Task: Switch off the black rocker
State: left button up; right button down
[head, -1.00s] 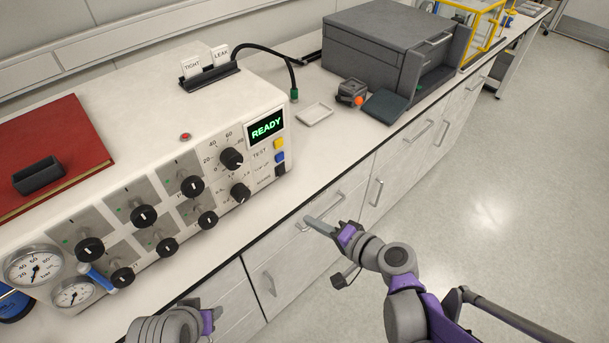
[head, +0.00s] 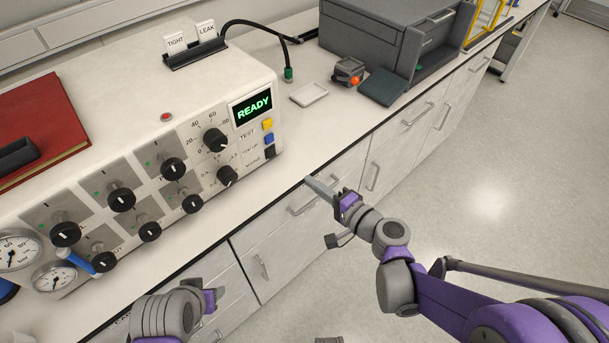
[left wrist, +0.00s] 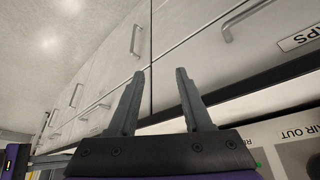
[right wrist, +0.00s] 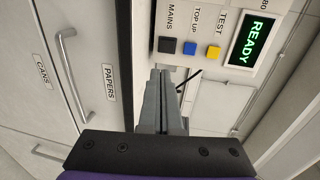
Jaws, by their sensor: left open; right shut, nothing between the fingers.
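The black rocker (head: 270,152) is the lowest of three controls at the right end of the white reactor panel (head: 200,215). In the right wrist view the black rocker (right wrist: 167,45) sits under the label MAINS, beside the blue and yellow buttons. My right gripper (head: 312,184) is shut and empty, in front of the bench edge, to the right of and below the rocker and apart from it. In the right wrist view its fingers (right wrist: 160,80) point toward the panel. My left gripper (left wrist: 158,75) is open and empty, below the bench edge in front of the drawers.
The display (head: 252,107) reads READY. A yellow button (head: 267,124) and a blue button (head: 268,138) sit just above the rocker. Several black knobs cover the panel. A white tray (head: 309,95) and a dark grey box (head: 385,45) stand farther back on the bench.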

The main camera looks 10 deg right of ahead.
aim_at(282, 168)
jog(key=x, duration=1.2)
jog(key=shift+w+a+f, duration=0.1)
jog(key=shift+w+a, duration=0.05)
jog(key=shift+w+f, duration=0.1)
jog(key=shift+w, duration=0.05)
